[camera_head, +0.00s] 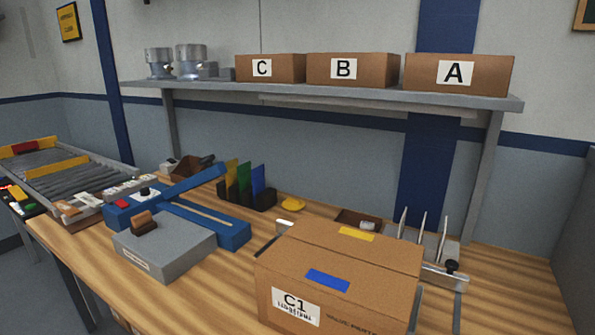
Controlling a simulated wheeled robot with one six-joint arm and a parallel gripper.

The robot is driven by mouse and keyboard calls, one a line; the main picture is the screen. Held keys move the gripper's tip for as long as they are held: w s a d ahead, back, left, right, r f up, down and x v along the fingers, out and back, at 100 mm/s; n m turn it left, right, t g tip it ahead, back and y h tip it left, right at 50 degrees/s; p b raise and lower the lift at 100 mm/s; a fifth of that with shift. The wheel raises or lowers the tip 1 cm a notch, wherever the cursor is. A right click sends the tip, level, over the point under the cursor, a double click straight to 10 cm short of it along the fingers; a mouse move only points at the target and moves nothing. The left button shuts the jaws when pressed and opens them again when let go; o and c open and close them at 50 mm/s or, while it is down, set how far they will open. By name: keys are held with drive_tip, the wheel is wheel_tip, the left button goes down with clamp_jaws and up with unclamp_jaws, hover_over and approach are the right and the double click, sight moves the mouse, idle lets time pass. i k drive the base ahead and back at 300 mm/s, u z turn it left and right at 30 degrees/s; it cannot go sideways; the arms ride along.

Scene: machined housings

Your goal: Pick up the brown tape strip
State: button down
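A short brown piece (143,222), which looks like the brown tape strip, stands up from the top of a grey box-shaped unit (170,250) at the left front of the wooden bench. Its lower end meets the unit's top; I cannot tell whether it is attached. A closed cardboard carton (345,277) marked C1 stands to the right, with a blue strip (328,279) and a yellow strip (356,234) on top. My gripper is not in view.
A blue device (225,233) with a raised arm stands close behind the grey unit. A shelf (330,97) overhangs the bench. Bench wood (215,293) before the carton is clear.

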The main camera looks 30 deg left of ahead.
sight(64, 206)
drive_tip(key=k, duration=0.5)
drive_tip(key=u, duration=3.3)
drive_tip(key=k, duration=0.95)
drive_tip(key=z, duration=1)
drive_tip(key=i, duration=1)
drive_tip(key=u, duration=0.8)
drive_tip(key=i, duration=0.7)
drive_tip(key=z, duration=0.05)
